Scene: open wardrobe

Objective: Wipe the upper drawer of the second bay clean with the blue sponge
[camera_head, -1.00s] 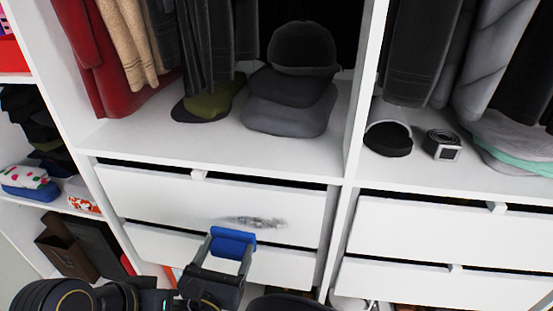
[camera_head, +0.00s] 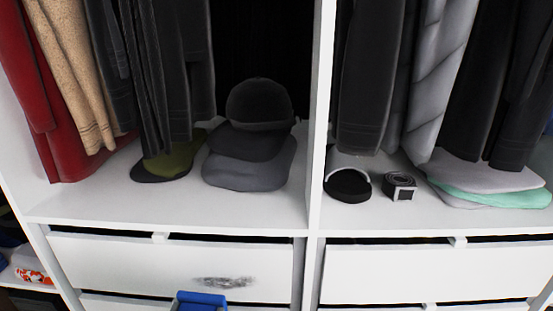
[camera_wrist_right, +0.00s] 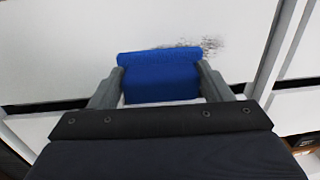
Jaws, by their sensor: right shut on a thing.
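The white upper drawer (camera_head: 110,262) of the second bay is shut, and a dark grey smudge (camera_head: 223,283) marks its front right of centre. The smudge also shows in the right wrist view (camera_wrist_right: 208,45). The blue sponge (camera_head: 202,300) is just below and left of the smudge at the bottom edge of the head view. In the right wrist view my right gripper (camera_wrist_right: 160,78) is shut on the sponge (camera_wrist_right: 160,58), one finger on each side. The sponge's top edge reaches the smudge's lower left part; I cannot tell whether it touches the drawer. My left gripper is not in view.

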